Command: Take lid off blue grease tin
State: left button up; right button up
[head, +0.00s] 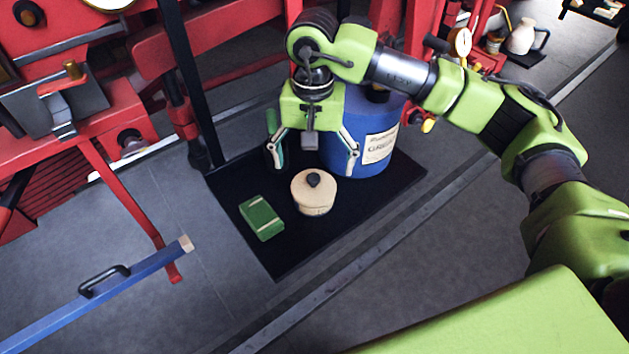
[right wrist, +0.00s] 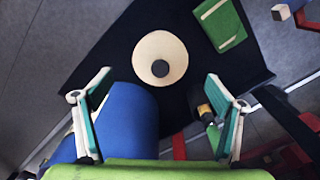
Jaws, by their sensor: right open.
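The blue grease tin (head: 345,128) stands upright on a black mat, with a pale label on its side. My right gripper (head: 314,160) points down, open and empty, in front of and left of the tin. One finger overlaps the tin in the head view; I cannot tell whether they touch. In the right wrist view, the tin (right wrist: 130,115) is beside the left finger of the gripper (right wrist: 158,105). My left gripper is not in view.
A dark bottle (right wrist: 207,112) is close to one finger. Red machinery (head: 225,45) stands behind. The mat's front is clear.

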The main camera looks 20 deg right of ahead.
aim_at(313, 177)
jog(key=shift+f+p, duration=0.7)
notch_tip(313, 177, down, 4)
jog(key=shift+w+r+p, duration=0.1)
jog(key=shift+r+p, duration=0.15)
jog(key=shift+p, duration=0.4)
jog(key=shift+f, duration=0.2)
pick_arm(q)
jog(key=r, duration=0.1)
jog(key=d+r, duration=0.1)
jog(key=shift+d+r, duration=0.1)
jog(key=shift+r, duration=0.2)
